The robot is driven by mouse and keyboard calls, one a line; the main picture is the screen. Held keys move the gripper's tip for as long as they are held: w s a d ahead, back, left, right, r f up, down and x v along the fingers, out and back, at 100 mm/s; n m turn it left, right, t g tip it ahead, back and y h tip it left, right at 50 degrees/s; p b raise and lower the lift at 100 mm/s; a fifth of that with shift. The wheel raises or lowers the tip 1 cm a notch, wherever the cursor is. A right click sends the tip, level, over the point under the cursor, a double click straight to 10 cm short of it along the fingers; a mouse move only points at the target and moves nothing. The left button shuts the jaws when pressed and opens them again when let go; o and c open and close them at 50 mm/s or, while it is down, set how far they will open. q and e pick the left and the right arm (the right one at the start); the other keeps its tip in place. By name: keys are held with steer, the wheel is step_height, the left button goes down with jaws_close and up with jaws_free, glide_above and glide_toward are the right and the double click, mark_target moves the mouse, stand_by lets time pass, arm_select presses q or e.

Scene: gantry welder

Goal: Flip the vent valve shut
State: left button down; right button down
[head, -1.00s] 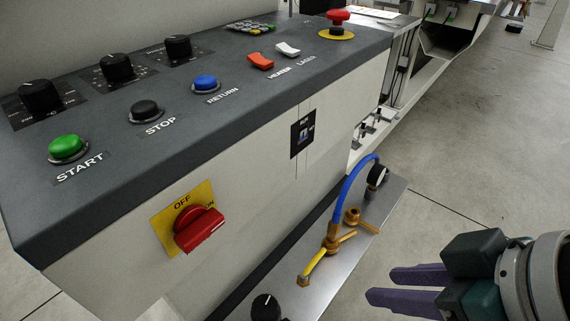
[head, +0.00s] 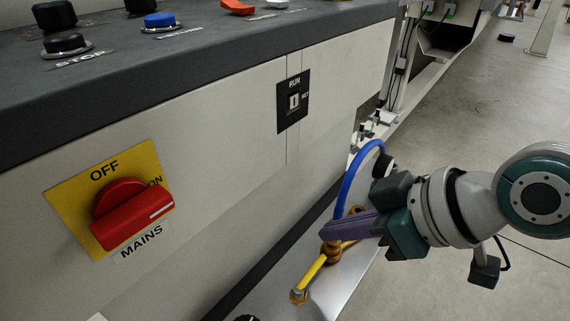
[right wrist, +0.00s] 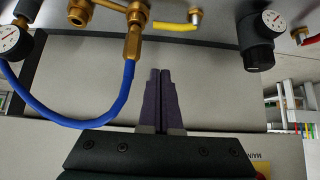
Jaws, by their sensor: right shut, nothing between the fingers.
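In the right wrist view the shut fingertips (right wrist: 160,72) are apart from the brass fittings (right wrist: 132,40) in the picture. The fittings run off the top edge there. I cannot tell which brass piece is the vent valve's lever, or its position. My left gripper is out of view.
A dark knob (right wrist: 258,48) and a gauge (right wrist: 10,40) flank the fittings. Open floor (head: 460,120) lies right.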

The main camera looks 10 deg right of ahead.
mark_target(318, 261)
steer(key=b+x, duration=0.5)
steer(key=x, duration=0.5)
steer(key=shift+s+f, duration=0.15)
steer(key=shift+f, duration=0.05)
steer(key=s+d, duration=0.2)
steer(key=shift+s+d, duration=0.2)
steer(key=shift+s, duration=0.2)
steer(key=shift+s+d, duration=0.1)
steer(key=shift+s, duration=0.05)
steer(key=shift+s+m+p, duration=0.15)
steer(key=shift+m+p, duration=0.25)
steer(key=shift+p, duration=0.5)
